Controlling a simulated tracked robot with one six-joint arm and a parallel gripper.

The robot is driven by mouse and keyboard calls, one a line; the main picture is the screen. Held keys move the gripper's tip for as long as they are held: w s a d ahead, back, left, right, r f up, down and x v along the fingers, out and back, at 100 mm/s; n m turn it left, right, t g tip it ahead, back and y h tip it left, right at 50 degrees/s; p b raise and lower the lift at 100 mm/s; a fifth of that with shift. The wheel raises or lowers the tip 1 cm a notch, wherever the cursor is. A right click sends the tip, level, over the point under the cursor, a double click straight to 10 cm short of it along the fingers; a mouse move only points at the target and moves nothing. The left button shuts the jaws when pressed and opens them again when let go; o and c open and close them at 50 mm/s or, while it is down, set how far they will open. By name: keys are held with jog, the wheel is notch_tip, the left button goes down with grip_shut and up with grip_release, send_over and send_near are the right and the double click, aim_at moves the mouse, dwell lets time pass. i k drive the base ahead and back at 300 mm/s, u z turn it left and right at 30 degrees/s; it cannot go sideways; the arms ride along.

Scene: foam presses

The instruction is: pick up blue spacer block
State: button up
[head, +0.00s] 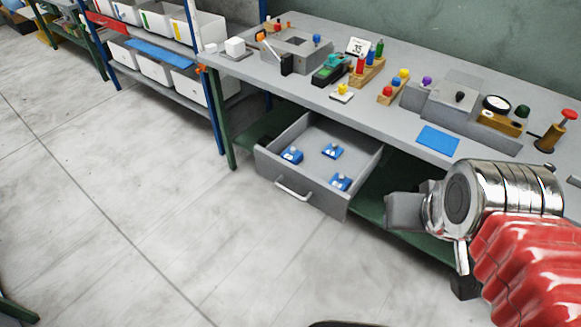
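Three small blue blocks with pale marks on top lie apart on the floor of an open grey drawer (291,189) under the bench: one at the front left (291,156), one at the back (332,151) and one at the right (340,182). I cannot tell which of them is the spacer block. My gripper (408,211) is at the right, beside the drawer's right side and apart from the blocks. It is seen partly from behind my wrist, and its fingertips are not clear.
The grey bench top (300,75) above the drawer holds a blue mat (438,141), a yellow-knobbed plate (342,92), a gauge (496,104) and a red-topped plunger (557,130). A shelf with white bins (155,68) stands at the left. The floor (150,200) before the drawer is clear.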

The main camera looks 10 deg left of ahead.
aim_at(293, 155)
jog(key=k, duration=1.05)
jog(key=u, duration=0.2)
jog(key=i, duration=0.65)
jog(key=u, duration=0.65)
jog(key=i, duration=0.85)
jog(key=u, duration=0.45)
jog(key=i, duration=1.15)
jog(key=z, duration=0.05)
